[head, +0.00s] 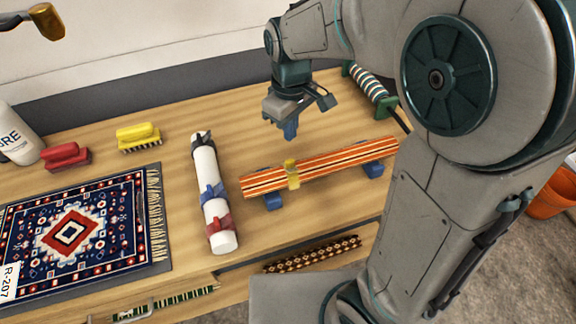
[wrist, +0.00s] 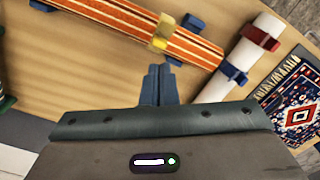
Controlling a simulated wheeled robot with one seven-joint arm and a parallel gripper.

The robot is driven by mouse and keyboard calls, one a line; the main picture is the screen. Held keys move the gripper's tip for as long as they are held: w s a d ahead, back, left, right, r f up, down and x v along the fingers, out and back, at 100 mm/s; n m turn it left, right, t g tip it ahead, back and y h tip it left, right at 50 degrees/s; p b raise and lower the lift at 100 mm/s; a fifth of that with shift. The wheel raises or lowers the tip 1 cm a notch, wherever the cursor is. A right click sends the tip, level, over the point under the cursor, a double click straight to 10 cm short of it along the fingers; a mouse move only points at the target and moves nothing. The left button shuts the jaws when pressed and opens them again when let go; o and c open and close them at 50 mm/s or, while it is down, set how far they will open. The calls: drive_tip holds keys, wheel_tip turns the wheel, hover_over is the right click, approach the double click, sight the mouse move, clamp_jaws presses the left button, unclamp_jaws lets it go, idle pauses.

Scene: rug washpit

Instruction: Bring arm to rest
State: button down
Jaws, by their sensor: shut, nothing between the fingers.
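My gripper (head: 290,129) hangs above the wooden worktop, behind the orange striped rolled rug (head: 330,165). Its blue fingers are together and hold nothing; they also show in the wrist view (wrist: 159,84). My arm reaches in from the right of the head view and bends down to the gripper. The striped roll lies on blue supports (head: 373,169) with a yellow clip (head: 291,174) around it, apart from my fingers.
A white roll (head: 214,205) with coloured clamps lies left of the striped roll. A patterned rug (head: 75,230), red brush (head: 65,157) and yellow brush (head: 138,137) are farther left. A green-ended striped roll (head: 368,88) lies at the back right. An orange bucket (head: 550,197) stands at right.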

drive_tip(key=s+d+r+m+t, duration=0.3)
drive_tip(key=s+d+m, duration=0.6)
drive_tip(key=s+d, duration=0.2)
drive_tip(key=shift+s+d+r, duration=0.3)
drive_tip(key=shift+s+d, duration=0.1)
drive_tip(key=shift+s, duration=0.5)
drive_tip(key=shift+w+a+r, duration=0.1)
drive_tip(key=n+g+p, duration=0.3)
drive_tip(key=p, duration=0.5)
approach(290, 160)
wheel_tip(290, 160, down, 6)
drive_tip(key=b, duration=0.5)
drive_tip(key=shift+r, duration=0.25)
